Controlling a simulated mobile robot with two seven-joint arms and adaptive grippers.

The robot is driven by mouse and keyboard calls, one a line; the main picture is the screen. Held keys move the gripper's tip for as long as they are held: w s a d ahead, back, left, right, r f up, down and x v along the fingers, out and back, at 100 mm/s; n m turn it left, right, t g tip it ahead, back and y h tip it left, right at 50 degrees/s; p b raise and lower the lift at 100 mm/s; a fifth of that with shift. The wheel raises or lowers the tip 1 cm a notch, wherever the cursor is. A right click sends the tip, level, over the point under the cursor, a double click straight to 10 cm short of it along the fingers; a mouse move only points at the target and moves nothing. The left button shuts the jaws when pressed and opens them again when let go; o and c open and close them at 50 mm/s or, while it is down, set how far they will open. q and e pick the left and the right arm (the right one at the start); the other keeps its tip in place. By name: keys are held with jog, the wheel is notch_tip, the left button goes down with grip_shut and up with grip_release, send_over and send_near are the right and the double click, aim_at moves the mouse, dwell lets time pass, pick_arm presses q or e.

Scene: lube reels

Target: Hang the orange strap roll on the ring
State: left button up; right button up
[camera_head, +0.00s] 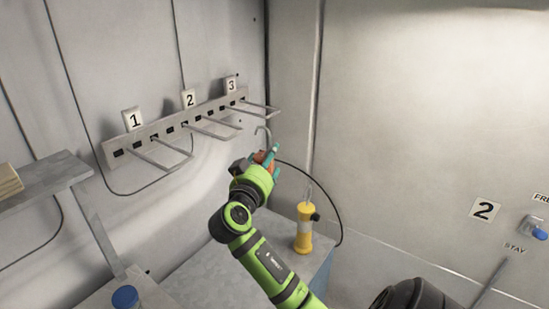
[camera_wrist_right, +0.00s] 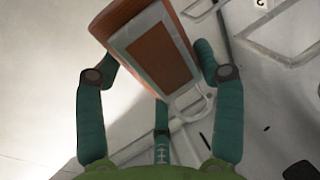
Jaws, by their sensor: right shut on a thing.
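My right gripper (camera_head: 268,157) is in front of the wall below the peg marked 3. It is shut on an orange thing, which I take for the orange strap roll (camera_head: 260,157). In the right wrist view the roll (camera_wrist_right: 160,52) is an orange block with a grey panel, between the teal fingers of the gripper (camera_wrist_right: 158,75). A pale loop (camera_wrist_right: 194,104) shows at its lower end. In the head view a thin grey hook (camera_head: 264,131) rises just above the gripper; I cannot tell whether it belongs to the roll. No separate ring is clearly visible. My left gripper is out of view.
A wall rail (camera_head: 173,130) carries several protruding metal pegs, with labels 1 (camera_head: 134,120), 2 (camera_head: 189,98) and 3 (camera_head: 231,85). A yellow lamp-like thing (camera_head: 304,230) stands on the grey bench below. A shelf (camera_head: 50,172) juts out at left. A blue cap (camera_head: 125,297) is lower left.

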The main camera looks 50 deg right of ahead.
jog(key=w+f+b, duration=0.3)
jog(key=w, duration=0.6)
jog(key=shift+a+b, duration=0.3)
jog(key=shift+a, duration=0.1)
dwell(0.4)
jog(key=o, duration=1.5)
jog(key=shift+o, duration=0.2)
jog(key=shift+s, duration=0.1)
